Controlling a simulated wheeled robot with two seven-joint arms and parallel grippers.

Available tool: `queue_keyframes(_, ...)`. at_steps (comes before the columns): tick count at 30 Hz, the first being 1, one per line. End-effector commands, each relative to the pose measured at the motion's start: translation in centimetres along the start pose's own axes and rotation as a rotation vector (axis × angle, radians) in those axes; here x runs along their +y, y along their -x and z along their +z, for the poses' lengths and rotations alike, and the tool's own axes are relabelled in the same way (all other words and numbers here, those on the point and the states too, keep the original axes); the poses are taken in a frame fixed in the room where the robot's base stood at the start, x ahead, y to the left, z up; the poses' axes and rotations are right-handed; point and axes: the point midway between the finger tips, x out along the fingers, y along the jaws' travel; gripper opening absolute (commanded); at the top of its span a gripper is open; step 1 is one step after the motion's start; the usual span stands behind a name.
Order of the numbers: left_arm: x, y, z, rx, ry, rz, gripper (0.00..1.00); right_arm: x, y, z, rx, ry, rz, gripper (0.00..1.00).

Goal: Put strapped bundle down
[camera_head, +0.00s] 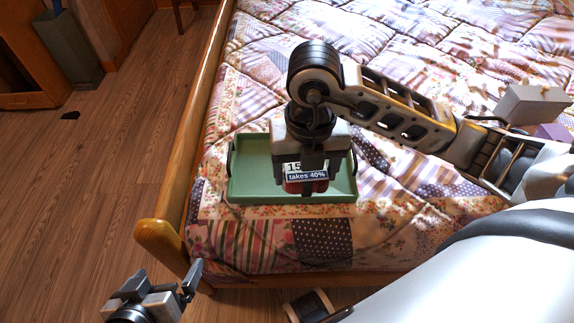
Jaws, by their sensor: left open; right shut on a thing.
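The strapped bundle (306,183) is a dark red block with a label reading "15" and "takes 40%". My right gripper (308,170) is shut on it from above and hides its upper part. The bundle is over the green tray (255,182), which lies on the bed. I cannot tell whether the bundle touches the tray floor. My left gripper (165,290) is open and empty at the bottom left, over the floor beside the bed.
The quilted bed (255,90) has a wooden rail (205,100) and a rounded corner post (157,236). A grey-white box (531,105) and a purple box (553,131) lie on the bed at right. A grey bin (68,50) stands far left. The wooden floor (90,190) is mostly clear.

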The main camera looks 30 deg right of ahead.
Motion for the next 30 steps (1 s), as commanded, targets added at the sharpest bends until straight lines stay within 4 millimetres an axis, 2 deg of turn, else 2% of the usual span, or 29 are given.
queue_keyframes(5, 0.0, -0.6, 0.5, -0.006, -0.001, 0.007, 0.98, -0.1, -1.1, 0.8, -0.001, -0.1, 0.0, 0.48)
queue_keyframes(9, 0.0, -0.9, 0.6, 0.009, -0.003, 0.013, 0.98, 0.1, -2.4, 3.7, 0.0, -0.105, 0.0, 0.48)
queue_keyframes(16, 0.3, -1.1, -0.4, 0.083, -0.008, 0.023, 0.98, 0.3, -5.0, 9.4, 0.0, -0.102, 0.002, 0.48)
queue_keyframes(21, 1.0, -0.7, -1.2, 0.15, -0.013, 0.045, 0.98, 0.4, -8.4, 11.8, 0.002, -0.099, 0.0, 0.48)
queue_keyframes(30, 1.4, 0.0, -1.9, 0.197, -0.024, 0.057, 0.98, 0.5, -10.3, 13.7, -0.001, -0.095, 0.001, 0.48)
